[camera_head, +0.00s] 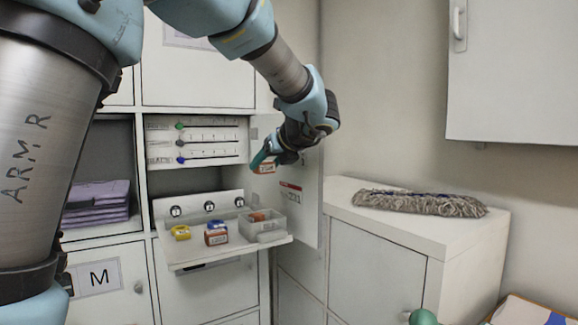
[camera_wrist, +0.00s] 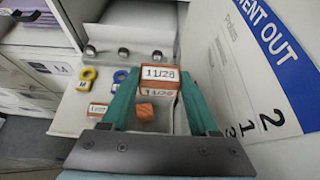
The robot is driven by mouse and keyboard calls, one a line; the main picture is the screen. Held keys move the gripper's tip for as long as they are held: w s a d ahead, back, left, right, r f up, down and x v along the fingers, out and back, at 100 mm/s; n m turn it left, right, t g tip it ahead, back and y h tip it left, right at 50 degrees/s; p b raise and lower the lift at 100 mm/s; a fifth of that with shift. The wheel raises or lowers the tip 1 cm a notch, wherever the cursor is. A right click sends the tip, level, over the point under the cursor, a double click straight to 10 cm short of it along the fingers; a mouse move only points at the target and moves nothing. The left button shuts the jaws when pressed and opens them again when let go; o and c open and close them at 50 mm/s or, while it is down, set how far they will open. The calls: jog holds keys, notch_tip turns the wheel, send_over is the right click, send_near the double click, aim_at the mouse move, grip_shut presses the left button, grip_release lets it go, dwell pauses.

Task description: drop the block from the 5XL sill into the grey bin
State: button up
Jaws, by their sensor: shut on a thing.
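My gripper (camera_head: 262,160) is shut on an orange-red block with a white label (camera_head: 266,168). In the wrist view the block (camera_wrist: 159,77) sits between the teal fingertips, and its label reads 11/28. The gripper holds it in the air above the open fold-down sill (camera_head: 190,259). The pale grey bin (camera_head: 271,237) stands at the right end of that sill, below the gripper. An orange piece (camera_wrist: 145,112) shows inside the bin. The fingers and block hide part of the bin in the wrist view. I cannot read a 5XL mark.
A yellow ring (camera_head: 181,232) and a red-and-blue item group (camera_head: 215,234) are on the sill left of the bin. Three round knobs line the panel behind. An open door (camera_head: 300,210) stands close on the right. A mop head (camera_head: 420,203) lies on the right cabinet.

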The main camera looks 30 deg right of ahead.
jog(key=shift+d+r, duration=0.1)
jog(key=shift+d, duration=0.2)
jog(key=shift+b, duration=0.3)
notch_tip(320, 180, down, 6)
jog(key=b, duration=0.5)
jog(key=shift+r, duration=0.1)
jog(key=o, duration=1.4)
jog(key=b+v, duration=0.2)
jog(key=v, duration=0.9)
